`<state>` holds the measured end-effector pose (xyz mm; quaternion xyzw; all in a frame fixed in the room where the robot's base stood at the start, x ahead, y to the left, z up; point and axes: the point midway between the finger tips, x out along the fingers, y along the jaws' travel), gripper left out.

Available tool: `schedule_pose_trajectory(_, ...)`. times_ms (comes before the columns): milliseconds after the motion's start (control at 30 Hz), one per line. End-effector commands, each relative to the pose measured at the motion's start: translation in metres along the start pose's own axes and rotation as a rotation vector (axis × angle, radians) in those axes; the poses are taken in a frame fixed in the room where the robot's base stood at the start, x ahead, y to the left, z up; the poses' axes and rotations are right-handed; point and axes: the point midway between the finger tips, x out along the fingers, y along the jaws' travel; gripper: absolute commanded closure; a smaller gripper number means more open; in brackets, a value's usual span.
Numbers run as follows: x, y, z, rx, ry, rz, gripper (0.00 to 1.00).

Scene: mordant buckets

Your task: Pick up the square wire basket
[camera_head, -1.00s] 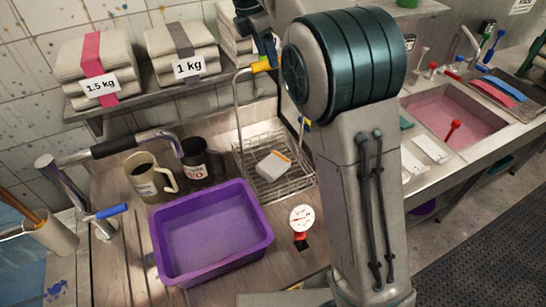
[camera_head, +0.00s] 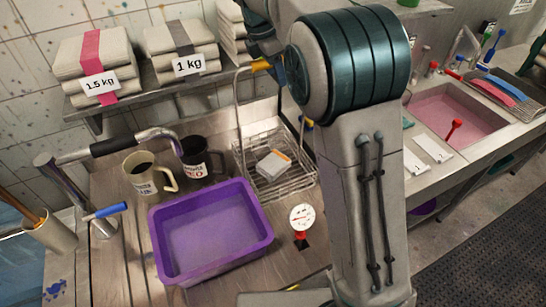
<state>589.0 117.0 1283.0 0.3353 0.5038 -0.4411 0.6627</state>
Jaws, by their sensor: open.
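The square wire basket (camera_head: 289,185) stands on the wooden counter, right of the purple tub. Its tall wire handle (camera_head: 237,108) rises upright, with a yellow part near its top. A small white box with an orange edge (camera_head: 273,164) lies inside the basket. My gripper (camera_head: 272,62) is at the top of the handle, open and mostly hidden behind my own arm. I cannot tell whether its fingers touch the handle or stand around it.
A purple tub (camera_head: 265,228) stands just left of the basket, with a cream mug (camera_head: 144,183) and a dark mug (camera_head: 195,158) behind it. A shelf (camera_head: 200,80) with folded cloth stacks hangs above.

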Motion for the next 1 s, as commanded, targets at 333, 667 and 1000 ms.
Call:
schedule_pose_trajectory(333, 0.0041, -0.0001, -0.0009, 0.000, -0.001, 0.000, 0.52)
schedule_pose_trajectory(667, 0.0046, 0.0000, -0.0012, 0.000, 0.000, 0.000, 0.66)
schedule_pose_trajectory(1000, 0.0030, 0.0002, -0.0006, 0.001, -0.001, 0.003, 1.00)
